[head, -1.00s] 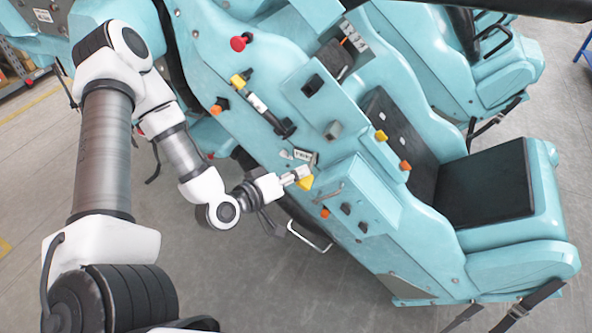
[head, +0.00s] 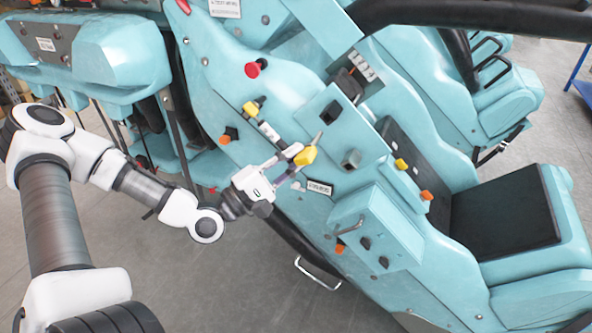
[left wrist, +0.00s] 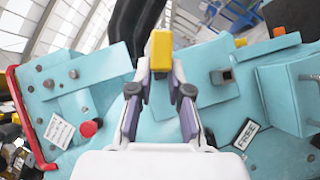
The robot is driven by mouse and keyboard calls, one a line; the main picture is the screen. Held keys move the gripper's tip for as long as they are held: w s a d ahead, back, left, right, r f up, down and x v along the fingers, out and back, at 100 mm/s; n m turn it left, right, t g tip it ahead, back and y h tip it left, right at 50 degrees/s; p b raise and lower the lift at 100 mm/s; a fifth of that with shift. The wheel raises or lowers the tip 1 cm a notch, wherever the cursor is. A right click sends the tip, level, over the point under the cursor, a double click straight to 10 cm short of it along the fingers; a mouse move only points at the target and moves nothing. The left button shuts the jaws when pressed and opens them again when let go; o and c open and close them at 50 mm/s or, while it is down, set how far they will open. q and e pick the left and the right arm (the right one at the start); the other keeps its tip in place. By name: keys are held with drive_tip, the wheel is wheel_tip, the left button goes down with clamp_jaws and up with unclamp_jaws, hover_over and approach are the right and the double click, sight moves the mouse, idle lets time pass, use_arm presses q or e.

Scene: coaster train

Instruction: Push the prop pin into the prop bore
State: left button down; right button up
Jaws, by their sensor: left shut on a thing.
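My left gripper (head: 287,158) is shut on the prop pin, which has a yellow head (head: 305,156) and a thin grey tip pointing up and right in the head view. The yellow head also shows upright between the fingertips in the left wrist view (left wrist: 161,50). I cannot make out the prop bore. My right gripper is not in view.
A small label (head: 319,187) sits below the pin. A raised teal box (head: 375,225) with a handle stands lower right.

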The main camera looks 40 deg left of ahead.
use_arm(q)
drive_tip(key=n+t+y, duration=0.1)
drive_tip(key=n, duration=0.1)
drive_tip(key=f+n+y+b, duration=0.1)
drive_tip(key=n, duration=0.1)
drive_tip(key=shift+w+n+t+b, duration=0.1)
drive_tip(key=shift+n+t+b, duration=0.2)
drive_tip(key=shift+n+t, duration=0.1)
drive_tip(key=shift+a+r+n+y, duration=0.1)
drive_tip(key=shift+a+n+y, duration=0.2)
drive_tip(key=shift+n+y, duration=0.1)
drive_tip(key=shift+w+b, duration=0.4)
drive_tip(key=shift+b, duration=0.1)
drive_tip(key=shift+w+a+b, duration=0.2)
drive_tip(key=shift+w+b, duration=0.2)
drive_tip(key=shift+w, duration=0.4)
drive_tip(key=shift+w+a+b, duration=0.2)
drive_tip(key=shift+w+b, duration=0.15)
drive_tip(key=shift+w, duration=0.4)
drive_tip(key=shift+w+a+b, duration=0.2)
drive_tip(key=shift+w+b, duration=0.2)
drive_tip(key=shift+w, duration=0.4)
